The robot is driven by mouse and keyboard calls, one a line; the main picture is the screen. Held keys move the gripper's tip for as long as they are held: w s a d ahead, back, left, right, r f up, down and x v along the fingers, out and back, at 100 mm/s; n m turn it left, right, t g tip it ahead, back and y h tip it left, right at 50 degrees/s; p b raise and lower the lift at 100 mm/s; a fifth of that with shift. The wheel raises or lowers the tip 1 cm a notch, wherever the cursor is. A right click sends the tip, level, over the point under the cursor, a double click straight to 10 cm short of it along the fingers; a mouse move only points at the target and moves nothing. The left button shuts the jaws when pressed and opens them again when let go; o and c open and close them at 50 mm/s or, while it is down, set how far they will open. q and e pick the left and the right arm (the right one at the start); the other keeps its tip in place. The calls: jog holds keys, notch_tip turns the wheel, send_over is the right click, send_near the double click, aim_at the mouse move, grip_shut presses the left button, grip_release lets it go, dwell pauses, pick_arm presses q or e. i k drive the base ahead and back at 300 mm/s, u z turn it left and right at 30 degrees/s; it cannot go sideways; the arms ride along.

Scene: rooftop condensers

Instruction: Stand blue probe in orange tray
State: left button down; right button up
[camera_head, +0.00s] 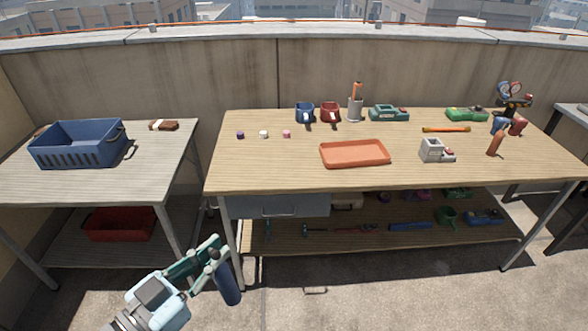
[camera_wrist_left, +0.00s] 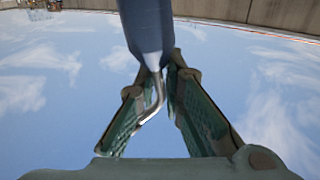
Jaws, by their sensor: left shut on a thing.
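My left gripper (camera_head: 207,259) is low in front of the workbench, in the air above the floor. It is shut on the blue probe (camera_head: 228,288), whose dark blue body hangs tilted below the fingers. In the left wrist view the probe (camera_wrist_left: 147,25) reaches up past the fingertips (camera_wrist_left: 158,75), with a bent metal rod between the fingers. The orange tray (camera_head: 355,153) lies flat and empty on the workbench, up and right of the gripper and well apart from it. My right gripper is not in view.
The workbench (camera_head: 240,175) also bears blue and red holders, a grey cup (camera_head: 355,108), a grey block device (camera_head: 433,150), green devices and small cubes. A blue crate (camera_head: 78,143) stands on the left table.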

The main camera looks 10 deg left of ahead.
aim_at(354, 156)
jog(key=z, duration=1.2)
jog(key=i, duration=0.85)
jog(key=z, duration=0.1)
